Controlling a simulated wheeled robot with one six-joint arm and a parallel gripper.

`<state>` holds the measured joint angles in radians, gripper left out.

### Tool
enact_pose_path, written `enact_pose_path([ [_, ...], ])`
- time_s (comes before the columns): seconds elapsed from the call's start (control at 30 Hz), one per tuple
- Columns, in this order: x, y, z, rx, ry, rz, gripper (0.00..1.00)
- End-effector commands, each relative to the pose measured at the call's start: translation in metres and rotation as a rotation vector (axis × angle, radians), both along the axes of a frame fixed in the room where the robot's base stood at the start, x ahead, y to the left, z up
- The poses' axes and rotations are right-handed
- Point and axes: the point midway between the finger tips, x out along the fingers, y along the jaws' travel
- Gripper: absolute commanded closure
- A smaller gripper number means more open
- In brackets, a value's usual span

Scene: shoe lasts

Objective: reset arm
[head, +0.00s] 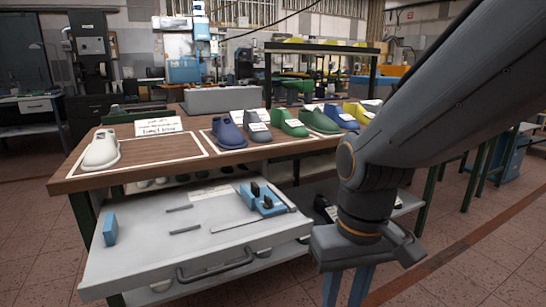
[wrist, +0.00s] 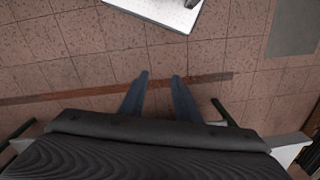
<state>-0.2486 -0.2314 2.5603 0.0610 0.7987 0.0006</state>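My gripper (head: 347,290) hangs in front of the table at the right of the open drawer, pointing down, with its tips cut off by the frame's lower edge. In the wrist view, its two blue-grey fingers (wrist: 160,77) stand apart with only tiled floor between them, so it is open and empty. My arm reaches in from the upper right of the head view and hides part of the table's right side. The gripper touches nothing that I can see.
A wooden table (head: 150,174) carries a white shoe last (head: 101,151), a blue one (head: 227,134), a green one (head: 289,123) and several more. A grey drawer (head: 140,265) stands open below, holding a blue block (head: 110,229) and tools. Floor at front right is clear.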

Motion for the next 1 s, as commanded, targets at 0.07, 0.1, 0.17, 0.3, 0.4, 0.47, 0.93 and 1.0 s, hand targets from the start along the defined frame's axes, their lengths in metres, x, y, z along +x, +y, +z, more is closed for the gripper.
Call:
enact_pose_path([
  [0.07,-0.001,-0.005,0.010,-0.003,0.003,-0.016,0.70],
  [0.1,0.000,-0.007,0.013,-0.005,0.002,-0.024,0.70],
  [0.17,0.000,-0.012,0.019,-0.008,0.004,-0.038,0.70],
  [0.3,0.000,-0.025,0.035,-0.016,0.006,-0.078,0.70],
  [0.4,-0.001,-0.038,0.049,-0.024,0.008,-0.111,0.70],
  [0.47,-0.001,-0.045,0.056,-0.028,0.008,-0.132,0.70],
  [0.93,-0.004,-0.077,0.080,-0.041,0.009,-0.214,0.70],
  [1.0,-0.004,-0.078,0.079,-0.041,0.009,-0.214,0.70],
])
